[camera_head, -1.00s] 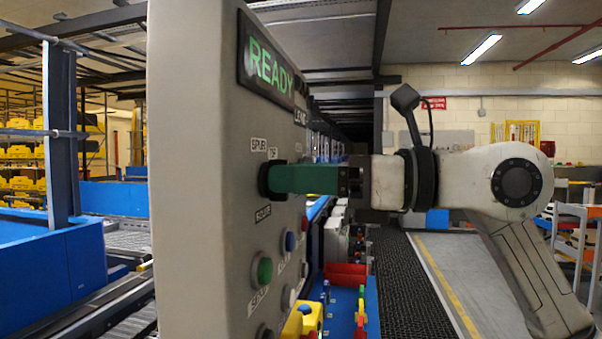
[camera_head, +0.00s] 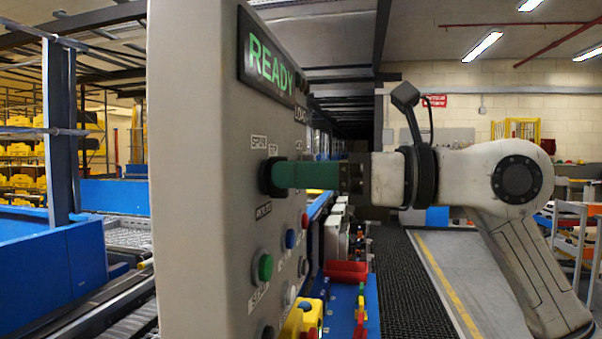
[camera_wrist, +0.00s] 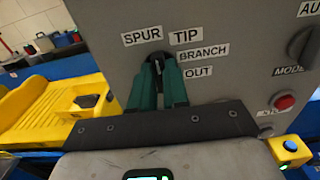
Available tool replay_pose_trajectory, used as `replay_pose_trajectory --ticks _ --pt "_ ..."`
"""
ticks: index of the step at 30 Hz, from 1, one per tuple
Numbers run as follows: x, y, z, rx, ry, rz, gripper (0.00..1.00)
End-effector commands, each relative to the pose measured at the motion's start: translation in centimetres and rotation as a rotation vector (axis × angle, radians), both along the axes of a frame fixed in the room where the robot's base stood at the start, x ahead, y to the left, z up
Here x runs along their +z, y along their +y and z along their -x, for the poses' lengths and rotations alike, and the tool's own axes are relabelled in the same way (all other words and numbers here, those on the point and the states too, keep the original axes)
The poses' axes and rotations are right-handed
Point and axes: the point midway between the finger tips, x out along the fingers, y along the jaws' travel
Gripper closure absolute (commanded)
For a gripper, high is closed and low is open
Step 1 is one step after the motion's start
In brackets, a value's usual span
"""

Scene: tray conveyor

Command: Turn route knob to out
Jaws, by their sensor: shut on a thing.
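The route knob (camera_wrist: 158,59) is a dark round knob on the grey control panel (camera_wrist: 220,30), with labels SPUR, TIP, BRANCH and OUT around its upper and right sides. My gripper (camera_wrist: 169,82) has its green fingers shut on the knob, one finger on each side. In the head view the gripper (camera_head: 285,175) reaches in from the right, and the knob's dark base (camera_head: 265,179) shows at the panel face. The fingers hide most of the knob, so I cannot tell which label it points to. The OUT label (camera_wrist: 198,72) lies just right of the fingers.
A READY display (camera_head: 268,68) is above the knob. A green button (camera_head: 265,267), blue and red buttons lie below it. A MODE knob (camera_wrist: 302,43) and red button (camera_wrist: 284,103) are to the right in the wrist view. A yellow tray (camera_wrist: 50,105) lies left.

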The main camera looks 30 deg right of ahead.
Motion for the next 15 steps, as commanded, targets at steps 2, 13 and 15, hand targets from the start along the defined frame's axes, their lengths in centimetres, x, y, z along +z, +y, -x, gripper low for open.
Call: replay_pose_trajectory --ticks 2,13,15 --pt "0.02 -0.04 -0.01 -0.001 0.011 -0.011 1.00" --pt "0.05 -0.16 -0.09 -0.002 0.166 -0.165 1.00" --pt "0.04 -0.16 -0.12 -0.002 0.211 -0.211 1.00"
